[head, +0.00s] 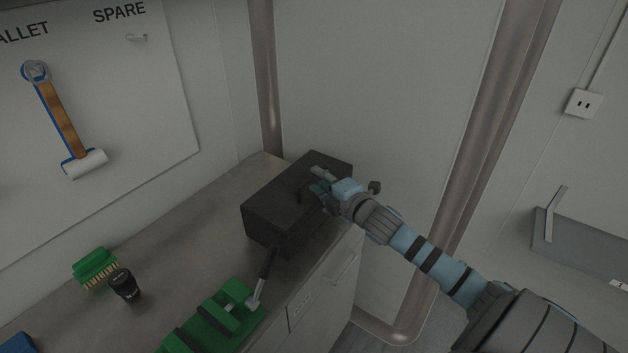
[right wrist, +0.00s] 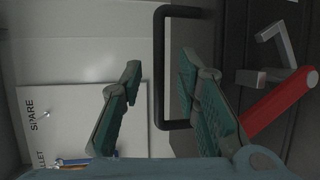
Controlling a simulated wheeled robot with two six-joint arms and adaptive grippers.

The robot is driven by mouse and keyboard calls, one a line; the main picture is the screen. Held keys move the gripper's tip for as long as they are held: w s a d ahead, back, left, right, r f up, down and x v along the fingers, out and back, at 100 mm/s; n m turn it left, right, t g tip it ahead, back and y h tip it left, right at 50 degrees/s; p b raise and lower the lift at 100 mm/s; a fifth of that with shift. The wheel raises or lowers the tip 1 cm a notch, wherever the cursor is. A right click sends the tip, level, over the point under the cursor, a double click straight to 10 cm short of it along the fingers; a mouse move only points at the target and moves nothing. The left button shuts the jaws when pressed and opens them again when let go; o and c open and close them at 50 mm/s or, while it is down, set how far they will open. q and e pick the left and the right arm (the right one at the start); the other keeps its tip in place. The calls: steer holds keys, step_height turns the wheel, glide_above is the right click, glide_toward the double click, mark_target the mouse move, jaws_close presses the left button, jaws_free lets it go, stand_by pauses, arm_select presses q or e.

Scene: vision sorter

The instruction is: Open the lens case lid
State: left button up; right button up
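The lens case (head: 272,208) is a dark box on the counter at the back, and its lid looks shut. A black U-shaped handle (right wrist: 159,70) stands out from the dark case surface (right wrist: 229,50) in the right wrist view. My right gripper (right wrist: 160,62) is open, with one finger on each side of the handle's bar. I see gaps between the fingers and the bar. In the head view my right gripper (head: 318,187) is at the top of the case, and the arm hides part of the case's right side. My left gripper is not in view.
A red lever (right wrist: 280,105) and a grey bracket (right wrist: 275,48) show beside the right finger. On the counter (head: 185,245) are a green brush (head: 95,265), a black jar (head: 124,284) and a green fixture (head: 215,325).

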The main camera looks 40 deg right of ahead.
mark_target(313, 176)
steer(key=shift+w+d+f, duration=0.1)
steer(key=shift+w+f, duration=0.05)
steer(key=shift+w, duration=0.7)
steer(key=shift+w+d+f, duration=0.1)
steer(key=shift+w+f, duration=0.05)
steer(key=shift+w, duration=0.7)
steer(key=shift+a, duration=0.1)
jaws_close()
